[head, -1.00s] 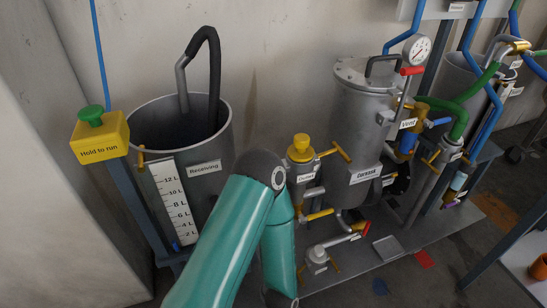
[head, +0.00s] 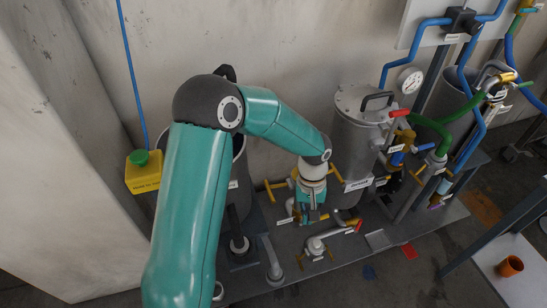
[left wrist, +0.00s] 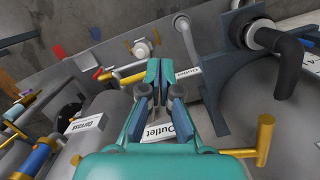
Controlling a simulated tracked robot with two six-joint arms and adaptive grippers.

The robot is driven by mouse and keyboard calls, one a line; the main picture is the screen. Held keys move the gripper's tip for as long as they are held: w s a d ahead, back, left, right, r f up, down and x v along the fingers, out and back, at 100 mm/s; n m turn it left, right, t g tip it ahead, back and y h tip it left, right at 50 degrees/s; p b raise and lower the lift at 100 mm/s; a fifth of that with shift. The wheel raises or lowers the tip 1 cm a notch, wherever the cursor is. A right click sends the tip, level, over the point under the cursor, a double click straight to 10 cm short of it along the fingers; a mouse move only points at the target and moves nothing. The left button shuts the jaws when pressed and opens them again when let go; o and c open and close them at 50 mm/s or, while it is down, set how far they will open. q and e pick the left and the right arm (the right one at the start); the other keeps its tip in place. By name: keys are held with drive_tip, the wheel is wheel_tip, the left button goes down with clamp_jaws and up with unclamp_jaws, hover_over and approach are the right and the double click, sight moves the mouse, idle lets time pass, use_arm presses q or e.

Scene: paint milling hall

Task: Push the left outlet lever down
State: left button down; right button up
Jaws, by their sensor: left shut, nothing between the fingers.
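My left gripper (head: 312,214) reaches down in front of the grey vessel, beside the outlet fitting. In the left wrist view my left gripper (left wrist: 158,72) is shut and empty, its fingertips together. A yellow lever (left wrist: 122,78) lies just left of the fingertips; whether they touch it I cannot tell. An outlet label (left wrist: 160,135) shows between and behind the fingers. A yellow T-shaped handle (left wrist: 264,140) stands to the right; it also shows left of my gripper in the head view (head: 272,188). My gripper and arm hide part of the outlet fitting. My right gripper is not in view.
The grey vessel (head: 357,140) with a gauge (head: 410,79) stands right of my gripper. A pipe valve with a red-tipped handle (head: 336,235) is low on the bench. A yellow box with a green button (head: 143,172) is at left. An orange cup (head: 510,266) stands at far right.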

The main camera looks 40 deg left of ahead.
use_arm(q)
drive_tip(key=a+r+n+g+y+p, duration=0.1)
drive_tip(key=a+r+n+p, duration=0.2)
drive_tip(key=r, duration=0.7)
drive_tip(key=a+r+n+y+p, duration=0.1)
drive_tip(key=a+r+p, duration=0.1)
drive_tip(key=a+r, duration=0.6)
approach(270, 192)
drive_tip(key=shift+n, duration=0.3)
drive_tip(key=f, duration=0.3)
drive_tip(key=s+f, duration=0.1)
drive_tip(key=f, duration=0.3)
drive_tip(key=shift+s+b, duration=0.2)
drive_tip(key=shift+b, duration=0.1)
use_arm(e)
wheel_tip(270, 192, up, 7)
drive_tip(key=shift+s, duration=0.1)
